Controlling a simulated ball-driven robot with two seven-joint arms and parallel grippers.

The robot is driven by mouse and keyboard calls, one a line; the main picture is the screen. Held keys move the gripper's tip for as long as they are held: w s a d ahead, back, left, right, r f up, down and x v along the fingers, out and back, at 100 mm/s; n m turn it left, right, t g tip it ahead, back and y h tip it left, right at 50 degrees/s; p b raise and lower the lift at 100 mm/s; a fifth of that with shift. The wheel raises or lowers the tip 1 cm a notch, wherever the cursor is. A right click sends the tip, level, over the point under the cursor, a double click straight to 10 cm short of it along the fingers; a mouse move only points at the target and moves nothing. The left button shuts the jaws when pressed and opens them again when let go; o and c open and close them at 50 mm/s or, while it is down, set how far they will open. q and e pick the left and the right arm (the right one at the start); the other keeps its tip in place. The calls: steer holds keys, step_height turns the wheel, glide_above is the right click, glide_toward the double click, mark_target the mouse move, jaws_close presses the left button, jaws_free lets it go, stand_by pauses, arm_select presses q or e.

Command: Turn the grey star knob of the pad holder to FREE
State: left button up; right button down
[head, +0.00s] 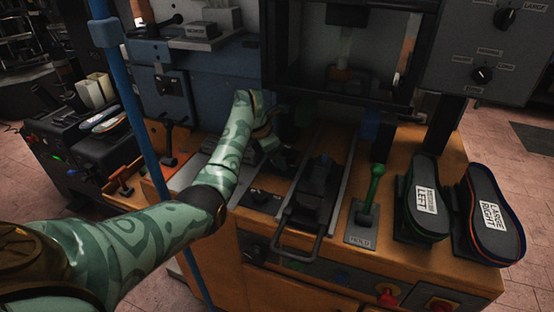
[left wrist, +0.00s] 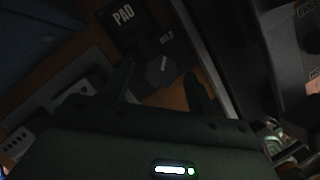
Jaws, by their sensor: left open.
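The dark grey star knob (left wrist: 160,71) shows in the left wrist view, in front of my left gripper. It lies between the two fingers as seen there, and contact cannot be made out. A plate reading PAD (left wrist: 122,17) is beyond it, and a small label that looks like HOLD (left wrist: 167,39) is just behind the knob. A pale mark shows on the knob's face. My left gripper (head: 283,158) is open, low over the orange bench, left of the sliding carriage. In the head view I cannot make out the star knob. My right gripper is not in view.
The dark carriage (head: 316,190) with its loop handle is on rails right of my gripper. A green lever (head: 375,186) and two insole lasts, left (head: 427,198) and right (head: 491,213), stand further right. A blue post (head: 146,130) crosses the view at left.

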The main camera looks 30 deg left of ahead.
arm_select(q)
steer(key=shift+d, duration=0.1)
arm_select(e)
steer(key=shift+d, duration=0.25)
arm_select(q)
steer(key=c, duration=1)
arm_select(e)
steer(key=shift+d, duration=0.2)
